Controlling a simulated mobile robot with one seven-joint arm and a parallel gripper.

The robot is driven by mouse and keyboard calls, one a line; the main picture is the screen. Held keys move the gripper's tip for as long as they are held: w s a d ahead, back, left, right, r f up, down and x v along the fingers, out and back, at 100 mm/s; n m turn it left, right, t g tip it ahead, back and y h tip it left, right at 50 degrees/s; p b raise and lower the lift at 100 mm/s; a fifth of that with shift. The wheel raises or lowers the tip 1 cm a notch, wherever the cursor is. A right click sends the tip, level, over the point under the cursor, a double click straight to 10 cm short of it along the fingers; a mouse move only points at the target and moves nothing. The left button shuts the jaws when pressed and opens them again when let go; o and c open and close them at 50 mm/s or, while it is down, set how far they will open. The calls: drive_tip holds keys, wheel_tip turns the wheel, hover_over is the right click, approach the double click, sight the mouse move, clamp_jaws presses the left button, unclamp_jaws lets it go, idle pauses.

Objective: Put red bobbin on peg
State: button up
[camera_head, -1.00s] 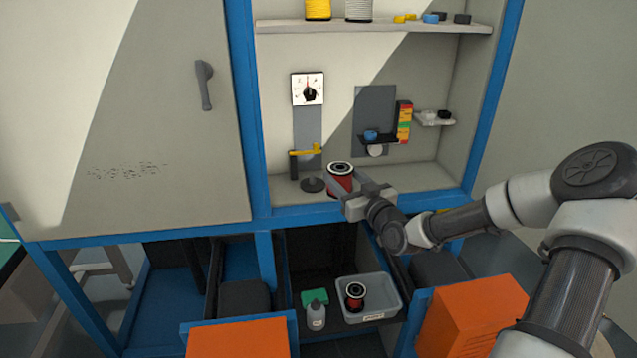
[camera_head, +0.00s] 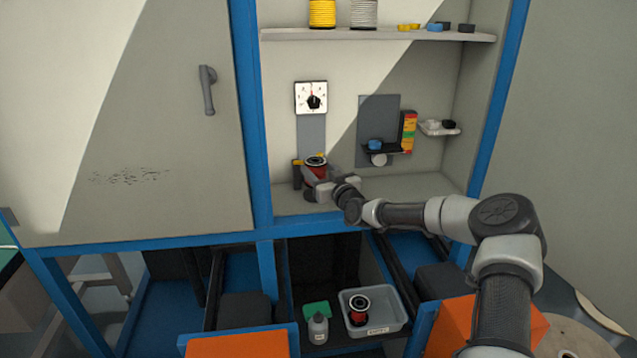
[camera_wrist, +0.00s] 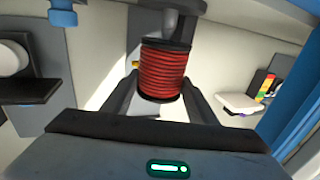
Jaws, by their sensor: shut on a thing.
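A red bobbin (camera_head: 317,172) with dark flanges is held upright by my gripper (camera_head: 314,181) inside the open cabinet bay. In the wrist view, the red wound bobbin (camera_wrist: 165,72) sits between the two fingers of my gripper (camera_wrist: 164,88).
A dial (camera_head: 312,98) is on the back wall. A shelf (camera_head: 380,35) above holds yellow and white spools. The bay floor is clear to the right.

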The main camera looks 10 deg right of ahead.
drive_tip(key=shift+f+b, duration=0.35)
drive_tip(key=shift+f, duration=1.4)
drive_tip(key=shift+f, duration=0.15)
drive_tip(key=o, duration=1.1)
drive_tip(key=shift+s+d, duration=0.1)
drive_tip(key=shift+s, duration=0.15)
drive_tip(key=p+v, duration=0.1)
drive_tip(key=v, duration=1)
drive_tip(key=shift+s+p, duration=0.25)
drive_tip(key=shift+p, duration=0.15)
